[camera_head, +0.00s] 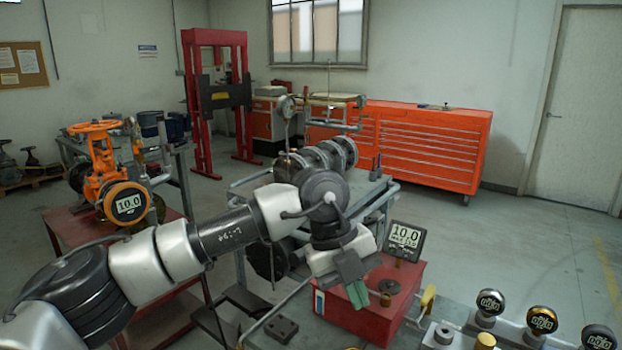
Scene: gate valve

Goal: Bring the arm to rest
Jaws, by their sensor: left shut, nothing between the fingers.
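My left arm comes in from the lower left and reaches across the middle of the camera_head view. Its gripper (357,292) points down over the red box (375,322), with its greenish fingertips together and nothing seen between them. From this view I cannot tell how far above the box top the fingertips are. An orange gate valve (101,165) with a round gauge reading 10.0 stands on a dark red table at the left, apart from the gripper. My right gripper is not in view.
A small display (404,240) stands behind the red box. Several round gauges (542,320) line a pipe rack at the lower right. A metal frame with a flanged pipe (335,153) stands behind my arm. An orange tool cabinet (430,145) is at the back. Floor at the right is clear.

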